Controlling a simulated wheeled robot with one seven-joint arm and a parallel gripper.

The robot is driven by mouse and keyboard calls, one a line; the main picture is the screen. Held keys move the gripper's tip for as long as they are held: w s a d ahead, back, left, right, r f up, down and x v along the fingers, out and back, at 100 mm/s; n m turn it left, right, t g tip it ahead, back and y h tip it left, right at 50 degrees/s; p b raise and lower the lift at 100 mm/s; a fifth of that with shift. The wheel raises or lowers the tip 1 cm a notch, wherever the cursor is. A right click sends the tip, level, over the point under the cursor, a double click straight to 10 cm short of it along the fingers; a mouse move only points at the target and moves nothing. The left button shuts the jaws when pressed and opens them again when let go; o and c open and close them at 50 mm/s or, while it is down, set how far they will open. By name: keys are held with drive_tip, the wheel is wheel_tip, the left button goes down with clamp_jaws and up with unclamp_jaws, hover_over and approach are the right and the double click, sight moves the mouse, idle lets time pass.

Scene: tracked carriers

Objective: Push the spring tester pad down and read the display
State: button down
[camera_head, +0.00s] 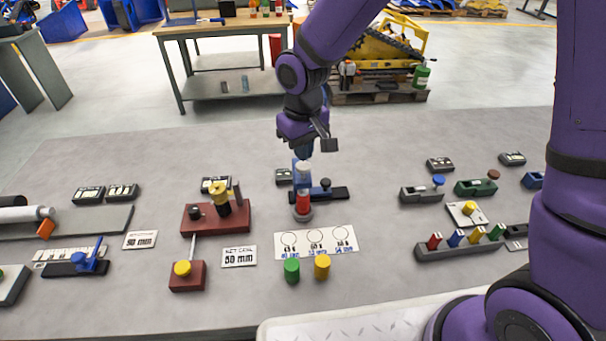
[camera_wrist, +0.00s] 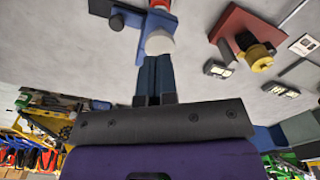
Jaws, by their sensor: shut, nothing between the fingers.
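The pad (camera_wrist: 160,43) also shows in the wrist view, just beyond my fingertips. My gripper (camera_head: 303,155) is shut and empty, pointing down right above the pad; I cannot tell whether it touches. Its closed dark-blue fingers show in the wrist view (camera_wrist: 155,60). A small dark display box (camera_head: 283,177) sits behind the tester's left side; its reading is not legible.
A white card (camera_head: 316,241) with three circles lies in front, with a green cylinder (camera_head: 292,270) and a yellow cylinder (camera_head: 322,266) at its near edge. A dark-red fixture (camera_head: 216,217) stands left. Blue and green fixtures (camera_head: 476,187) stand right.

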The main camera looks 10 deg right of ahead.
sight(303, 165)
drive_tip(key=shift+f, duration=0.15)
drive_tip(key=shift+f, duration=2.25)
idle(0.6)
drive_tip(key=shift+r, duration=0.1)
idle(0.4)
drive_tip(key=shift+r, duration=3.3)
